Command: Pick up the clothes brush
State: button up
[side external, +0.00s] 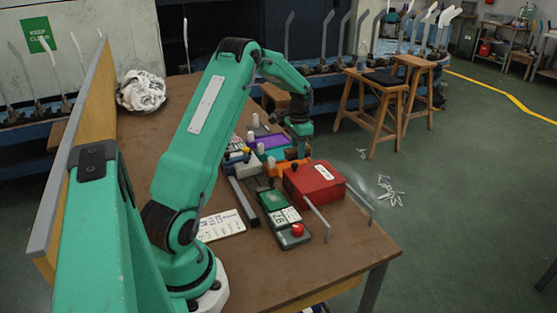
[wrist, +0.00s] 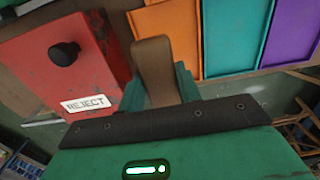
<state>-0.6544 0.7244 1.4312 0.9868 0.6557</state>
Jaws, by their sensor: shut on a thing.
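The clothes brush (wrist: 153,62), a smooth brown wooden piece, shows in the wrist view between the two teal fingers of my gripper (wrist: 158,88). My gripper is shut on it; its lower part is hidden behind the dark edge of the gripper. In the side view my gripper (side external: 299,136) is over the far right part of the bench, beside the orange tray, and a small brown part of the brush (side external: 298,154) shows under it. I cannot tell whether the brush touches the bench.
A red REJECT box (side external: 314,184) with a black knob stands close in front of the gripper. A counter with a red button (side external: 297,230) is nearer; a white bundle (side external: 141,92) lies at the back left.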

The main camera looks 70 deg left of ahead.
jog(key=d+r, duration=0.2)
jog(key=d, duration=0.1)
jog(key=w+d+r, duration=0.1)
jog(key=d+r, duration=0.1)
jog(key=d, duration=0.1)
jog(key=d+r, duration=0.2)
jog(key=d, duration=0.2)
jog(key=shift+w, duration=0.15)
jog(key=shift+a, duration=0.1)
jog(key=shift+o, duration=1.4)
jog(key=shift+c, duration=0.8)
jog(key=s+n, duration=0.3)
jog(key=n, duration=0.1)
jog(key=shift+d+r, duration=0.15)
jog(key=shift+d, duration=0.1)
jog(key=s+d+n, duration=0.3)
jog(key=s+n, duration=0.8)
jog(key=n, duration=0.3)
jog(key=shift+s, duration=0.15)
